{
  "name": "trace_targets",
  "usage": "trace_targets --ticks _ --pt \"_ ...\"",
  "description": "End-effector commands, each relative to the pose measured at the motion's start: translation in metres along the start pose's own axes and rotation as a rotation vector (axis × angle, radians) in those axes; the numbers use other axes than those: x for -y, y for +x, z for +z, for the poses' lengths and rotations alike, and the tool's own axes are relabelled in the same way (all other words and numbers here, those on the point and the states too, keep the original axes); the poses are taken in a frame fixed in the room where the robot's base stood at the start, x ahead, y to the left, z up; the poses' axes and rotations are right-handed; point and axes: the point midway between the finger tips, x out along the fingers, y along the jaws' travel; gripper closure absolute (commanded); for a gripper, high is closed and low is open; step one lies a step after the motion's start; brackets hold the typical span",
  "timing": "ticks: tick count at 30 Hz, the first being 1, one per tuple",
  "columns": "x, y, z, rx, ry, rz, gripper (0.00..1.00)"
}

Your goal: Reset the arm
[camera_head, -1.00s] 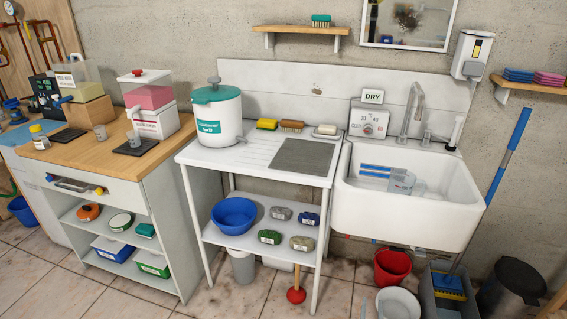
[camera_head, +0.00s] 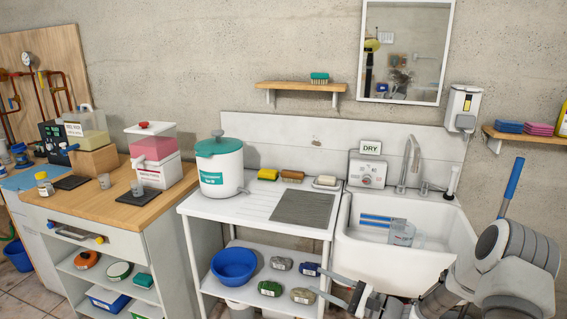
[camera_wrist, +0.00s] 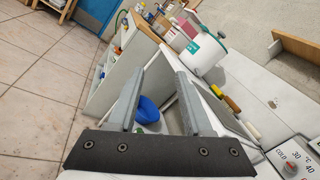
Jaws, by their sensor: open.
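My gripper (camera_head: 317,281) is at the lower middle of the head view, in front of the white table and left of my arm. In the wrist view the gripper (camera_wrist: 157,72) shows two grey fingers spread well apart. It is open, with nothing between the fingers. My arm comes in from the right and covers part of the sink's lower front. The gripper's fingers overlap the lower shelf's blocks in the head view; I cannot tell how far apart they are.
The white sink (camera_head: 448,253) holds a clear jug (camera_head: 401,233). The white table carries a teal-lidded container (camera_head: 219,163), sponge and brush. A blue bowl (camera_head: 233,267) sits on the shelf below. A wooden-topped counter (camera_head: 75,205) stands at left. Tiled floor (camera_wrist: 45,80) is open in the wrist view.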

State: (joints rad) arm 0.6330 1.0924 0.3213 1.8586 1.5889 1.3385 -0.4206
Motion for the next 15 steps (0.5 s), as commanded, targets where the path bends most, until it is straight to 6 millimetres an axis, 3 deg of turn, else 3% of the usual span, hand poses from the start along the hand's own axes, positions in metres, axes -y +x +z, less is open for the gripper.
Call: trace_targets --ticks 1,3,9,15 --pt "0.001 0.006 0.023 0.008 -0.041 0.076 0.50" --pt "-0.004 0.011 0.048 0.013 -0.089 0.177 0.50" --pt "-0.020 0.015 0.113 0.008 -0.234 0.452 0.50" --pt "-0.036 0.004 0.169 -0.028 -0.395 0.703 0.50"
